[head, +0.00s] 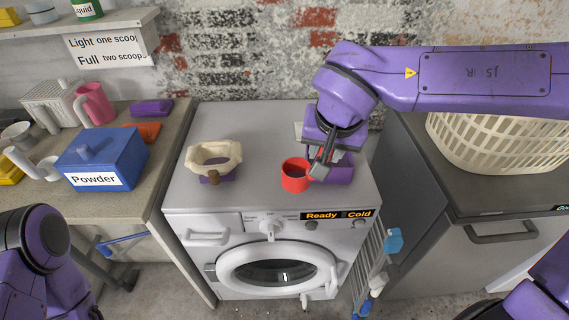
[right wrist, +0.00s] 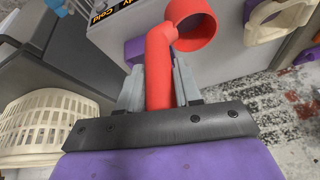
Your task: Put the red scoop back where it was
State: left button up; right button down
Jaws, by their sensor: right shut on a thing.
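The red scoop (head: 293,183) is a round cup with a thick handle. It is over the front right part of the washing machine top (head: 255,135). My right gripper (head: 318,172) is shut on the scoop's handle. In the right wrist view, the scoop (right wrist: 160,65) extends from between the fingers, its ring-shaped cup end away from the gripper (right wrist: 160,90). I cannot tell whether the cup touches the machine top. My left arm shows at the lower left of the head view, but its gripper is out of view.
A purple object (head: 343,170) sits close behind the right gripper. A cream open-topped thing (head: 214,153) stands left on the machine. The left counter holds a blue Powder box (head: 105,155), a pink jug (head: 95,103) and white scoops. A cream basket (head: 500,145) stands right.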

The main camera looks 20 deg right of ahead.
jog(key=w+f, duration=1.2)
jog(key=shift+w+d+f+p, duration=0.15)
jog(key=shift+d+f+p, duration=0.05)
jog(key=shift+d+p, duration=0.1)
jog(key=c, duration=0.8)
grip_release()
jog(key=shift+f, duration=0.1)
jog(key=shift+o, duration=0.2)
jog(key=v, duration=1.2)
